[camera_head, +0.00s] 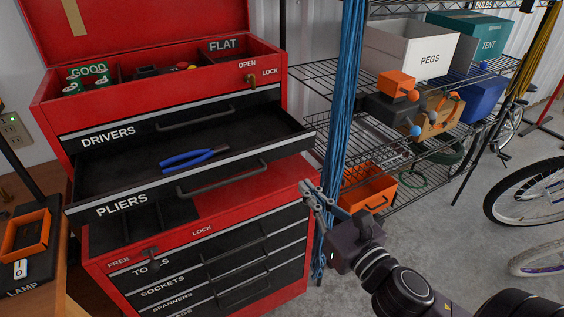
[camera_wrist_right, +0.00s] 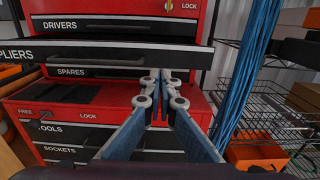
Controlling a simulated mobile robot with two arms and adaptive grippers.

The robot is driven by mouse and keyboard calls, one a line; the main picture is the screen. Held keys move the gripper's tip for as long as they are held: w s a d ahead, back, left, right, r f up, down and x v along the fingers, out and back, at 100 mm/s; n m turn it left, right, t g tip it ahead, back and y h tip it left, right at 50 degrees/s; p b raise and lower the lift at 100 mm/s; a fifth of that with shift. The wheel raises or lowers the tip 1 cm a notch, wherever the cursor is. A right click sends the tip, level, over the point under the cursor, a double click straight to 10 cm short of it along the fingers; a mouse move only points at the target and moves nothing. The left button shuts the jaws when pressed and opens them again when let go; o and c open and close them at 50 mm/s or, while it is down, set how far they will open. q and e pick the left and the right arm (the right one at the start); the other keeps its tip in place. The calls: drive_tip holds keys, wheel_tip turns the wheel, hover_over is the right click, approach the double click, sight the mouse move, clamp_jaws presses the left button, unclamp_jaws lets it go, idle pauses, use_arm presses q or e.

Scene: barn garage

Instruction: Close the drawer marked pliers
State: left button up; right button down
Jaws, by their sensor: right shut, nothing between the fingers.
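The drawer marked PLIERS (camera_head: 235,172) stands pulled out of the red tool chest, with blue-handled pliers (camera_head: 194,158) lying inside. Its black front has a bar handle (camera_head: 222,182). The drawer front also shows in the right wrist view (camera_wrist_right: 100,55), above a drawer marked SPARES. I cannot tell any contact. My left gripper is not in view.
The DRIVERS drawer (camera_head: 150,130) above is shut. A red lower cabinet (camera_head: 205,250) stands below. Blue cords (camera_head: 345,80) hang right of the chest, before a wire shelf with boxes. A wooden bench with a lamp base stands at left. Bicycles stand at right.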

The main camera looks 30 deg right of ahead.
sight(274, 152)
drive_tip(key=w+b, duration=0.1)
drive_tip(key=w, duration=1)
drive_tip(key=shift+w+a, duration=0.15)
drive_tip(key=shift+w, duration=0.15)
drive_tip(key=shift+w+f, duration=0.1)
drive_tip(key=shift+w, duration=0.45)
